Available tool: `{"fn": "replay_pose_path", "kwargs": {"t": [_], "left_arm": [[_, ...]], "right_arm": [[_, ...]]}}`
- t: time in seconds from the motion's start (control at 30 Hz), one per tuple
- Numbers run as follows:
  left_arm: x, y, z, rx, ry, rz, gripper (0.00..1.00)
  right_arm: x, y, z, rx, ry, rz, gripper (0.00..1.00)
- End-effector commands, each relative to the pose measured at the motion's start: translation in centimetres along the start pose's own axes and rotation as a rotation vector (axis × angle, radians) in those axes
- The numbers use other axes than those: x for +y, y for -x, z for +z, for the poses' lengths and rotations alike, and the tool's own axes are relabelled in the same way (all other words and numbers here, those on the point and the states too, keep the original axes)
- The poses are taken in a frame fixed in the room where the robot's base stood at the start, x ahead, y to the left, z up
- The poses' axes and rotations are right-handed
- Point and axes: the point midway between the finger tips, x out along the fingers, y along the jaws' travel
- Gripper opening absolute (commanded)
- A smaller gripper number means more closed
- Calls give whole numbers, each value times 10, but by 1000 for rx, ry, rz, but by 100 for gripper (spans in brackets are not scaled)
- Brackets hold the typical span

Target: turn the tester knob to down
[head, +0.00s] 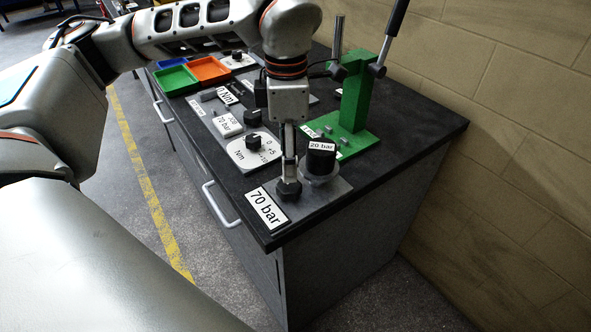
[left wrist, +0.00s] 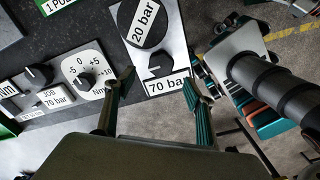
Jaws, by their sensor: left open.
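The tester plate at the near corner of the bench carries a small black knob (head: 289,190), also in the left wrist view (left wrist: 160,66). Behind it on the plate stands a round black gauge reading 20 bar (head: 321,157), its face large in the left wrist view (left wrist: 144,22). A white "70 bar" label (head: 267,208) lies beside the knob. My left gripper (head: 289,178) points down over the knob, open. In the left wrist view its fingertips (left wrist: 157,80) are spread to either side of the knob; contact is not clear. The knob's exact pointing is hard to read. My right gripper is not in view.
A dial plate marked Nm with a black knob (head: 253,141) and a "JOB 70 bar" card (head: 227,124) lie to the left. A green press stand (head: 356,100) stands behind. Green (head: 176,81), orange (head: 208,70) and blue trays sit farther off. The bench's right side is bare.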

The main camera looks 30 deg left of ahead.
Motion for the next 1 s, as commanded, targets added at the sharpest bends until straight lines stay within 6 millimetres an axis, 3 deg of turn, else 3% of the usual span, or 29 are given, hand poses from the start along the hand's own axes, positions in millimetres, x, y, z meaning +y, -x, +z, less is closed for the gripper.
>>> {"fn": "replay_pose_path", "kwargs": {"t": [0.4, 0.83, 0.97, 1.0], "left_arm": [[-1, -61, 0, 1, -2, -5, 54], [-1, -70, 1, -1, -2, -4, 54], [-1, -70, 1, -1, -2, -4, 21], [-1, -70, 1, -1, -2, -4, 16]], "right_arm": [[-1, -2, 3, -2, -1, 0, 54], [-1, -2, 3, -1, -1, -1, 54], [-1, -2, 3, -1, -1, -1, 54], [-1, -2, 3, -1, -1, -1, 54]]}}
